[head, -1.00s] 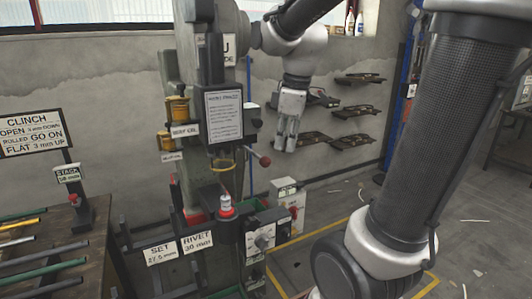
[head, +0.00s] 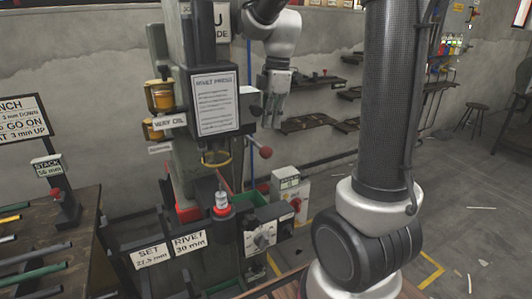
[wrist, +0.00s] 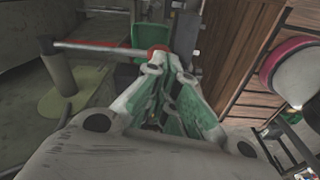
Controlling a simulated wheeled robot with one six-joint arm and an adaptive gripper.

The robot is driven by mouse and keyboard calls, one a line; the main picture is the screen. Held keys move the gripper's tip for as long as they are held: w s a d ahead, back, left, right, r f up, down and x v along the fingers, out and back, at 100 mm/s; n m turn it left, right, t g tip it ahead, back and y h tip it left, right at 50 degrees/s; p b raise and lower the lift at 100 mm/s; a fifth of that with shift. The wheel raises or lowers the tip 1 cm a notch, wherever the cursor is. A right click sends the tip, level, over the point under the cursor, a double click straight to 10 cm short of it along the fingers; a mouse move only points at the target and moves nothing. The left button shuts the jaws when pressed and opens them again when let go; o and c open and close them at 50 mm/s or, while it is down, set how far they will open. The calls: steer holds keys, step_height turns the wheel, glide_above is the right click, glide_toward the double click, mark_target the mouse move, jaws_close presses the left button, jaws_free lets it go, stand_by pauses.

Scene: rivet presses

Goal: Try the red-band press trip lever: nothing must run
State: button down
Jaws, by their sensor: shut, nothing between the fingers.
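The rivet press (head: 180,110) stands left of centre in the head view, with a red ring (head: 222,211) low on its front. A lever with a red ball knob (head: 265,152) sticks out to the right of its head. My gripper (head: 273,124) points down, above and slightly right of the knob. In the wrist view the shut, empty fingers (wrist: 166,66) point towards the red knob (wrist: 158,49), which shows just beyond their tips on a grey rod (wrist: 100,47). Part of the knob is hidden by the fingers. I cannot tell whether they touch.
A control box with a dial (head: 264,238) sits at the press front, with a pale box (head: 288,190) behind it. SET and RIVET signs (head: 170,250) stand in front. Dark wall shelves (head: 310,122) are behind my gripper. A bench with rods (head: 40,255) is at left. Open floor lies right.

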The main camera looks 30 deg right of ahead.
mark_target(269, 157)
steer(key=shift+a+f, duration=0.2)
steer(key=shift+f, duration=1.5)
steer(key=shift+a+f, duration=0.15)
steer(key=shift+f, duration=1.55)
steer(key=shift+f, duration=2.2)
steer(key=shift+s, duration=0.1)
steer(key=shift+f, duration=0.15)
